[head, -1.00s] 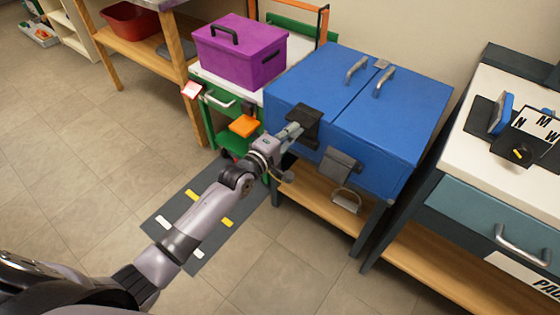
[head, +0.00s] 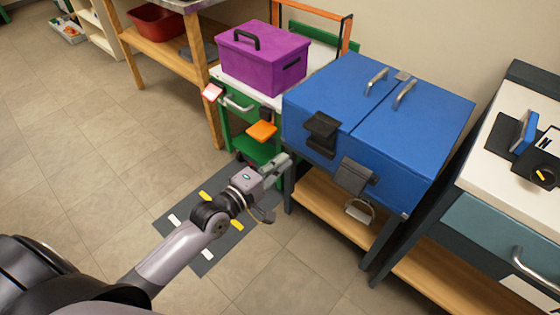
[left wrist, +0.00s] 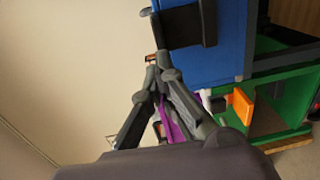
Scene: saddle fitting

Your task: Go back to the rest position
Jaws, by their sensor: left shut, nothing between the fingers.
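My left gripper (head: 283,164) is shut and empty in the head view. It is in front of the blue chest (head: 400,130), low and left of the chest's black left latch (head: 321,132), and apart from it. In the left wrist view the gripper's fingers (left wrist: 160,68) come together at the tips. The blue chest (left wrist: 222,45) shows beyond them there, with a black latch part (left wrist: 185,25) at the top. My right gripper is not in either view.
The chest stands on a wooden-shelved table. Its other latch (head: 354,176) hangs down with a padlock-like metal loop (head: 359,210) below. A purple box (head: 262,56) sits on a green cart (head: 228,125) to the left. A dark floor mat (head: 225,240) lies below my arm. The floor at left is clear.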

